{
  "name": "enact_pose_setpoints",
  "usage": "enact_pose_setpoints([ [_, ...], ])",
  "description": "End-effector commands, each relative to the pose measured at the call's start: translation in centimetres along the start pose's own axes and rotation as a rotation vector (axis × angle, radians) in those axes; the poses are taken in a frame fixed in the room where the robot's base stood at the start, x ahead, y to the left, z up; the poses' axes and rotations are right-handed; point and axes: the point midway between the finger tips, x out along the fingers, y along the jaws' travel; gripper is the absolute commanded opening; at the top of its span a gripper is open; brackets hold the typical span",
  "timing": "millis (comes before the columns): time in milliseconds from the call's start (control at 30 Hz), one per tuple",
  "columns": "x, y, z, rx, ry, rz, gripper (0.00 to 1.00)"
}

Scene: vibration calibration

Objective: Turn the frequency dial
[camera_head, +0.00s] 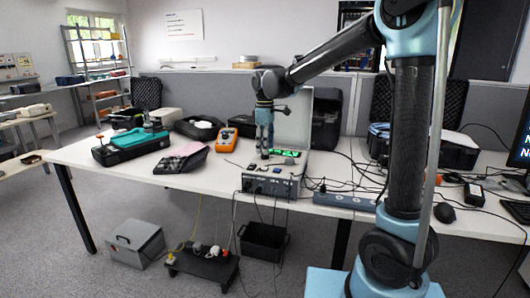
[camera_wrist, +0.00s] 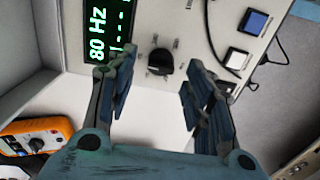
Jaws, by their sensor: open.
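The frequency dial (camera_wrist: 160,63) is a black knob on the light grey panel of the calibration unit (camera_head: 273,179). In the wrist view it sits just beyond my gripper (camera_wrist: 156,90), centred between the two fingertips. The fingers are open and spread to either side of the dial, and no contact shows. The green display (camera_wrist: 100,38) beside the dial reads 80 Hz, with dashes on a second line. In the head view my gripper (camera_head: 265,155) points down over the unit's panel and hides the dial.
Blue and white square buttons (camera_wrist: 254,22) and a cable lie on the panel right of the dial. An orange multimeter (camera_head: 227,139) stands left of the unit. The unit's raised lid (camera_head: 294,118) stands behind my gripper. Loose cables (camera_head: 345,180) cover the table to the right.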

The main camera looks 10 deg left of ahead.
Motion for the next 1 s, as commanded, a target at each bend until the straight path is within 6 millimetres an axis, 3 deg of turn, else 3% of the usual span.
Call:
enact_pose_setpoints([
  [200, 2.1, 0.0, 0.0, 0.0, 0.0, 0.0, 0.47],
  [567, 2.5, 0.0, 0.0, 0.0, 0.0, 0.0, 0.47],
  [800, 2.5, 0.0, 0.0, 0.0, 0.0, 0.0, 0.02],
  [1000, 2.5, 0.1, -0.2, 0.003, 0.001, 0.001, 0.02],
])
